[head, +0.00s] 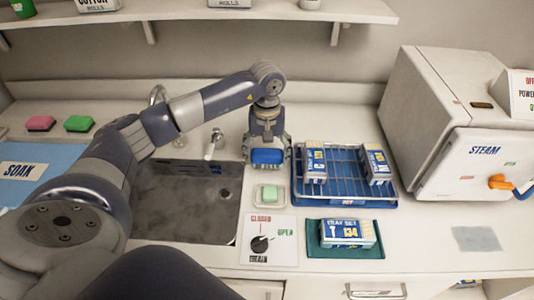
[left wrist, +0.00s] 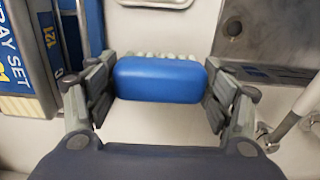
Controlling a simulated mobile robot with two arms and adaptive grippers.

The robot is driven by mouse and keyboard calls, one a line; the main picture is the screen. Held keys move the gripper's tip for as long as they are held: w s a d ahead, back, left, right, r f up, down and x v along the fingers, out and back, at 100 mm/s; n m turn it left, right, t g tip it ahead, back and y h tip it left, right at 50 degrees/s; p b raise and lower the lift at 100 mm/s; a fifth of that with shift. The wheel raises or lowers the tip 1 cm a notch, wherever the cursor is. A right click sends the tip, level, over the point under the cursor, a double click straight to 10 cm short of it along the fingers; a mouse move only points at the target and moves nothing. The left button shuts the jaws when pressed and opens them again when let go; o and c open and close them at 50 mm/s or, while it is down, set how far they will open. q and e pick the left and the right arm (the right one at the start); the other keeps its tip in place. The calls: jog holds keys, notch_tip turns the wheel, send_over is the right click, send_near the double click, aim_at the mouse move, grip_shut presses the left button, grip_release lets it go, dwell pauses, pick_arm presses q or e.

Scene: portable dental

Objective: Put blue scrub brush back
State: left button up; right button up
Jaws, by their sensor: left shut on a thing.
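The blue scrub brush (head: 267,156) is held between the fingers of my left gripper (head: 267,148), above the counter just behind the small white dish (head: 258,194). In the left wrist view the brush (left wrist: 160,80) sits between the two fingers (left wrist: 160,85), with pale bristles along its far edge. My left gripper is shut on it. I cannot tell whether the brush touches the counter. My right gripper is in neither view.
A blue wire rack (head: 340,187) with boxes stands close on the right. Pink (head: 41,123) and green (head: 79,123) sponges lie behind the blue SOAK tray (head: 60,156).

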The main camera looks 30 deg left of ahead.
aim_at(267, 152)
pick_arm(q)
jog(key=shift+f, duration=0.75)
jog(key=o, duration=1)
jog(key=shift+o, duration=0.2)
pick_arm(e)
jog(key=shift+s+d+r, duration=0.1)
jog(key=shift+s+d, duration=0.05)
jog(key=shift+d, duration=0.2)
pick_arm(q)
jog(key=shift+r, duration=0.25)
notch_tip(267, 152, up, 12)
jog(key=b, duration=0.3)
jog(key=shift+f, duration=0.1)
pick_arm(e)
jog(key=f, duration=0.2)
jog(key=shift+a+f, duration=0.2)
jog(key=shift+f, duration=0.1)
